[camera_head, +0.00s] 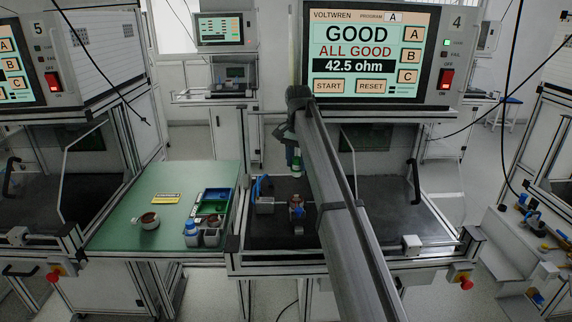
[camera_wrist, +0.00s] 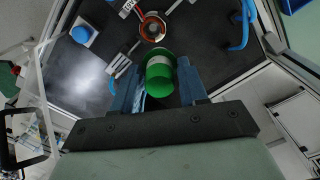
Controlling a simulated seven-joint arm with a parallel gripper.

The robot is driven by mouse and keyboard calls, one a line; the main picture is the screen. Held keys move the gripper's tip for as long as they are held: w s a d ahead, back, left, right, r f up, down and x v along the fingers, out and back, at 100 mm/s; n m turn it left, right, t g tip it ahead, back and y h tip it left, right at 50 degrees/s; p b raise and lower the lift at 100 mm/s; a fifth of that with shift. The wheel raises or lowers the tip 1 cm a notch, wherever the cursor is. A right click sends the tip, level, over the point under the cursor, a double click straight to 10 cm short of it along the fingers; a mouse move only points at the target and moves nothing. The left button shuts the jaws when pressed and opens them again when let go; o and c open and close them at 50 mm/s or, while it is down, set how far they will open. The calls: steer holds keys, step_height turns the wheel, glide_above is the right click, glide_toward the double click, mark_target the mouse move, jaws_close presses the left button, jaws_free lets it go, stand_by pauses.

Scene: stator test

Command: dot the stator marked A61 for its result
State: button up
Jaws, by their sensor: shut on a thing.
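The tester screen (camera_head: 367,50) reads GOOD, ALL GOOD, 42.5 ohm, program A. My gripper (camera_head: 294,152) is shut on a green marker (camera_wrist: 160,75) with a white band, held above the dark bench of the tester. The marker shows small in the head view (camera_head: 297,163). A copper-wound stator (camera_head: 297,208) sits in the fixture on that bench, below and apart from the marker. It also shows in the wrist view (camera_wrist: 152,27), just beyond the marker. A white tag (camera_wrist: 127,8) lies beside it; its print is too small to read.
Blue clamp handles (camera_wrist: 241,25) stand around the fixture. A clear guard (camera_head: 385,160) stands at the right.

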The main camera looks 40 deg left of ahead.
mark_target(297, 176)
steer(key=shift+f, duration=2.4)
steer(key=shift+f, duration=0.65)
steer(key=shift+r, duration=3)
